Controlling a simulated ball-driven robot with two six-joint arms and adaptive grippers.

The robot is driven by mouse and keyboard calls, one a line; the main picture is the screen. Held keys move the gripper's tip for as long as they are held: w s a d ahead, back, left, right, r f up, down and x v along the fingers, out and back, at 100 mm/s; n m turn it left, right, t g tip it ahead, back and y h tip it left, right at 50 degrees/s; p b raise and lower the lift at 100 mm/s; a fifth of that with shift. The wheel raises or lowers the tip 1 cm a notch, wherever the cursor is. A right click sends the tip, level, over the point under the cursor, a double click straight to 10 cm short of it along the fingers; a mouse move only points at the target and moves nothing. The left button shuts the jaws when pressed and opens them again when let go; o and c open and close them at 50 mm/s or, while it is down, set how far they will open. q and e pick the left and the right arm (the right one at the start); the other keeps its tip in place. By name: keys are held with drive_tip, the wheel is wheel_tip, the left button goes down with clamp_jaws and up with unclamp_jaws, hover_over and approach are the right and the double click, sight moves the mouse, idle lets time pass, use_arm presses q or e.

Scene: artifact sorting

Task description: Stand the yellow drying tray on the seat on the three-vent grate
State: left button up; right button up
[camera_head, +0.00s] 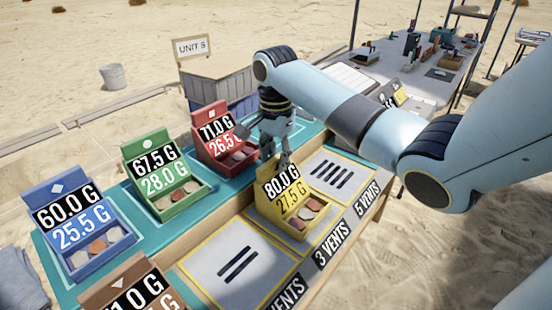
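The yellow drying tray (292,214), marked 80.0 G and 27.5 G, is upright over the middle seat, behind the 3 VENTS label (332,246). It holds several small pieces. It covers most of the three-vent grate (322,222); only a strip of the grate shows. Whether the tray rests fully on it cannot be told. My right gripper (277,158) points down at the top edge of the tray's back panel. Its fingertips are partly hidden there, so its grip cannot be told. My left gripper is not in view.
The five-vent grate (345,166) and a nearer slotted grate (222,277) are bare. Red (225,150), green (176,188), blue (90,235) and brown (128,285) trays stand close by. A cluttered table (440,85) stands behind at the right.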

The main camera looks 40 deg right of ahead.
drive_tip(key=shift+o, duration=1.4)
wheel_tip(320, 180, up, 12)
drive_tip(key=p, duration=0.2)
drive_tip(key=shift+p, duration=0.3)
